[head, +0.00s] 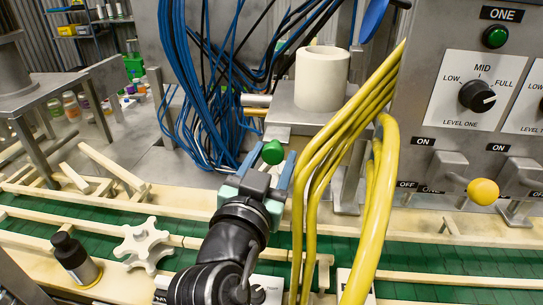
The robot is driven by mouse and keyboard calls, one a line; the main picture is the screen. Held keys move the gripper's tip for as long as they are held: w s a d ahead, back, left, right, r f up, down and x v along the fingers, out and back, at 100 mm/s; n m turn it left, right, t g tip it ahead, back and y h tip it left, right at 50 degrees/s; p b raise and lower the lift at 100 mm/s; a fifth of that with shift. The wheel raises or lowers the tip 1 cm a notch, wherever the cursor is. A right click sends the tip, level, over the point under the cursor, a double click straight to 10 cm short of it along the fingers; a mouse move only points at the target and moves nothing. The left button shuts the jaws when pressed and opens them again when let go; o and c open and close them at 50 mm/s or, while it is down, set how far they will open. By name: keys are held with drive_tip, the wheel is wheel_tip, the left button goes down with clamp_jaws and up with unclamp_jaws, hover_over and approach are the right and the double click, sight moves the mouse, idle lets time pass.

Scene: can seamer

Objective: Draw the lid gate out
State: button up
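A green ball knob (273,152) shows near the middle of the head view, below a metal block that carries a white cylinder. It may be the handle of the lid gate; the gate itself cannot be made out. My gripper (268,160) reaches up from the bottom of the view, and its two fingers stand apart. The knob appears between the fingertips, with a gap visible on each side. I cannot tell how far the knob lies beyond the tips. My gripper's body hides what lies below the knob.
Yellow cables (345,170) hang close to the right of my gripper. Blue cables (210,80) hang behind it at the left. A green conveyor (430,258) with pale rails runs below. A white star knob (144,246) and a black knob (70,250) stand at the left front.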

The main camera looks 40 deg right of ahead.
drive_tip(key=b+v, duration=0.4)
drive_tip(key=v, duration=0.9)
drive_tip(key=shift+d, duration=0.1)
drive_tip(key=w+a+r+n+t+y, duration=0.65)
drive_tip(key=a+r+t, duration=0.35)
drive_tip(key=r, duration=0.3)
drive_tip(key=s+a+r+n+t+y, duration=0.4)
drive_tip(key=a+r+n+t+y, duration=0.2)
drive_tip(key=r, duration=0.6)
drive_tip(key=shift+a+r+n+t+y, duration=0.2)
drive_tip(key=shift+a+n+t+y, duration=0.15)
drive_tip(key=shift+a+t+y, duration=0.7)
